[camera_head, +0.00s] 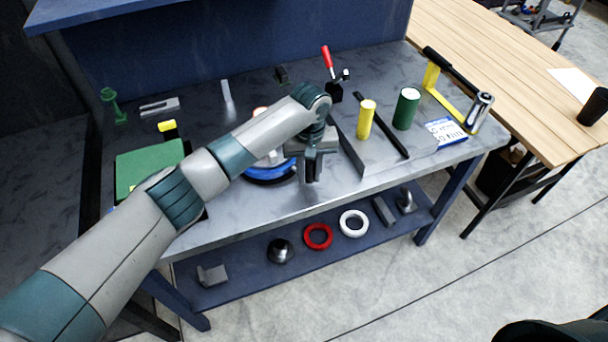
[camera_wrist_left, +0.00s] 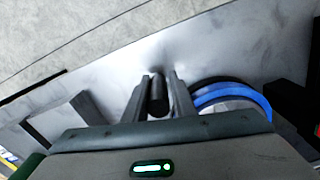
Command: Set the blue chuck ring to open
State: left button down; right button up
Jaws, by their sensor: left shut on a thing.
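The blue chuck ring (camera_head: 268,177) is on the steel bench, partly hidden behind my left arm in the head view. In the left wrist view the ring (camera_wrist_left: 234,92) lies just right of the fingers, around a pale centre. My left gripper (camera_head: 312,172) points down beside the ring, on its right side in the head view. In the left wrist view its fingers (camera_wrist_left: 156,95) are shut on a dark round handle (camera_wrist_left: 158,95). Whether this handle joins the ring is hidden. My right gripper is not in view.
A black-edged grey plate (camera_head: 368,152), a yellow cylinder (camera_head: 366,119) and a green cylinder (camera_head: 406,108) stand right of the gripper. A red-handled clamp (camera_head: 328,62) is behind. The bench's front strip is clear.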

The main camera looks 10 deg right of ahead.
pick_arm(q)
jog(key=shift+w+d+r, duration=0.1)
jog(key=shift+d+r, duration=0.05)
jog(key=shift+d, duration=0.1)
jog(key=c, duration=1.6)
grip_release()
jog(key=shift+o, duration=0.2)
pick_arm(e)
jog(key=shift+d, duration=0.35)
pick_arm(q)
jog(key=shift+a, duration=0.1)
